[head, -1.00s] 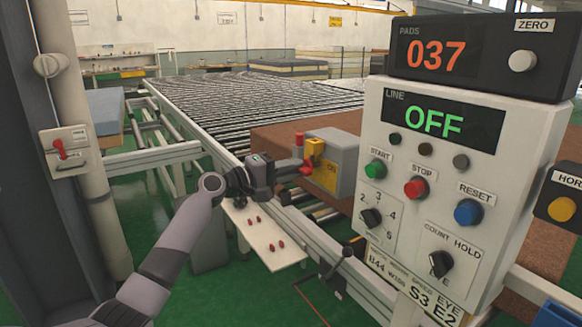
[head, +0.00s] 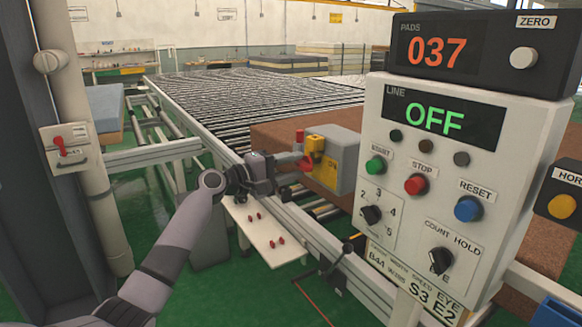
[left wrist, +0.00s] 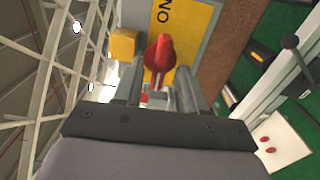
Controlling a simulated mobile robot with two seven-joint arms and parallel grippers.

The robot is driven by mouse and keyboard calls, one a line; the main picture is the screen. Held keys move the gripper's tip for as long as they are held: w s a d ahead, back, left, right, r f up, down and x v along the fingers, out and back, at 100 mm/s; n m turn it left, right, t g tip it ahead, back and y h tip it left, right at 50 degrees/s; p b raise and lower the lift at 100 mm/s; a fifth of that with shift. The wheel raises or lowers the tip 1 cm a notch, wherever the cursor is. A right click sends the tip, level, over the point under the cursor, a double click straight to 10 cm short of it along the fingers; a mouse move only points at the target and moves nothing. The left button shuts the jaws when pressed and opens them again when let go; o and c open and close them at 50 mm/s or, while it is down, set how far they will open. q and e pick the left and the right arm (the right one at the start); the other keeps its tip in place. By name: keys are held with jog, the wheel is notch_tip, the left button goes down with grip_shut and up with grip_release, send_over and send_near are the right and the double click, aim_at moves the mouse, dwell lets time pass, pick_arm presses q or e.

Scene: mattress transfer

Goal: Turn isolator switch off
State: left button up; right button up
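The isolator switch is a grey box (head: 343,165) with a yellow front and a red handle (head: 304,163), beside the roller conveyor. In the left wrist view the red handle (left wrist: 160,55) stands in front of a yellow plate (left wrist: 190,28) that reads ON. My left gripper (head: 289,166) is at the handle, reaching in from the left. Its two fingers (left wrist: 158,78) are apart, with the handle at the gap between their tips. I cannot tell whether they touch it. My right gripper is not in view.
The control panel (head: 400,230) at the right reads OFF on its line display. The roller conveyor (head: 220,100) runs behind. A post at the left carries a small red-lever box (head: 75,160).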

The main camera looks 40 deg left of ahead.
pick_arm(q)
jog(key=b+v, duration=0.1)
jog(key=v, duration=0.6)
jog(key=shift+b, duration=0.4)
dwell(0.3)
jog(key=s+d+f+m+g+y, duration=0.1)
jog(key=s+d+f+m, duration=0.15)
jog(key=f, duration=0.65)
jog(key=s+d+f+m+g+y, duration=0.2)
jog(key=s+d+f, duration=0.15)
jog(key=f, duration=0.55)
jog(key=s+d+f+m+g+y, duration=0.15)
jog(key=d+f, duration=0.25)
jog(key=f, duration=0.6)
jog(key=s+d+f+m, duration=0.5)
jog(key=s+d, duration=0.1)
jog(key=s, duration=0.3)
jog(key=s+d+f+m+g, duration=0.1)
jog(key=s+d+f+m, duration=0.4)
jog(key=s+d, duration=0.2)
jog(key=shift+s, duration=1.2)
jog(key=shift+f+g, duration=0.1)
jog(key=shift+g, duration=0.25)
